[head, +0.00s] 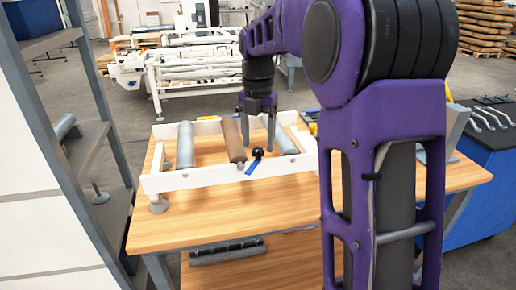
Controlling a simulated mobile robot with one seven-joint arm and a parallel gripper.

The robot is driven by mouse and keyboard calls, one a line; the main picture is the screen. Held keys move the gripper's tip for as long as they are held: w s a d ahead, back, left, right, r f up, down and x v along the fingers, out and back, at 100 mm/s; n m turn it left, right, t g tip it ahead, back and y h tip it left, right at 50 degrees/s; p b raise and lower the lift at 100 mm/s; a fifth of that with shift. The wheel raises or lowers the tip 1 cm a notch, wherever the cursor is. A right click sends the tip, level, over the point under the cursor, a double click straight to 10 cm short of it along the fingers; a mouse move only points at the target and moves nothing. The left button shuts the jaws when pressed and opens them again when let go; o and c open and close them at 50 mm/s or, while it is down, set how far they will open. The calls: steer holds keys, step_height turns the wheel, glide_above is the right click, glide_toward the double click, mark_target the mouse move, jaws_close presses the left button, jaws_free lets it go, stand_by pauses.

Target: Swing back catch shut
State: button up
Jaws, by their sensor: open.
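A small catch with a black knob and a blue lever (254,163) sits at the front rail of a white roller frame (205,178). Its blue lever slants down to the left. Whether it is open or shut is too small to tell. My gripper (258,140) points down above the frame, its two fingers apart and empty. In the picture it is just above and behind the black knob, and I see no contact. The frame holds a brown roller (232,140) left of my gripper, and grey rollers (185,146) to either side.
The frame stands on a wooden table (250,211), whose front part is clear. A grey shelf rack (88,140) stands close on the left. My purple arm covers the table's right part. A blue bench (485,150) with metal tools is at the right.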

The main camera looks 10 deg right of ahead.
steer(key=shift+f, duration=0.8)
jaws_close()
